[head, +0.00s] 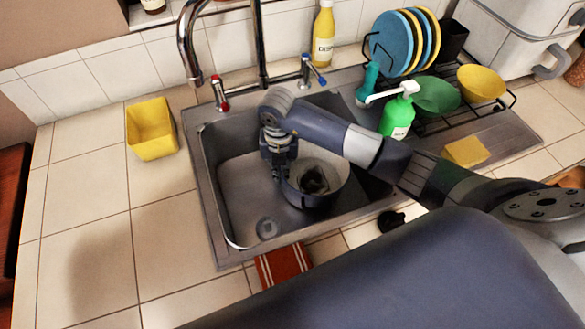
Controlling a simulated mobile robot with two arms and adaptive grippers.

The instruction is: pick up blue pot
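The blue pot (312,199) sits in the sink basin, toward its right side. It is dark blue-grey outside and pale inside, with something dark in it that I cannot make out. My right gripper (280,176) points down into the sink at the pot's left rim. Its fingers are at or very close to the rim, but I cannot tell whether they are closed on it. My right arm comes in from the right and passes over the sink's right part, hiding some of it. My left gripper is not in the picture.
The faucet (262,45) stands behind the basin. A yellow container (150,128) is left of the sink. A green soap bottle (397,116), dish rack (420,122) with plates and bowls, and yellow sponge (465,152) are right. A red striped cloth (283,264) hangs in front. The left counter is mostly clear.

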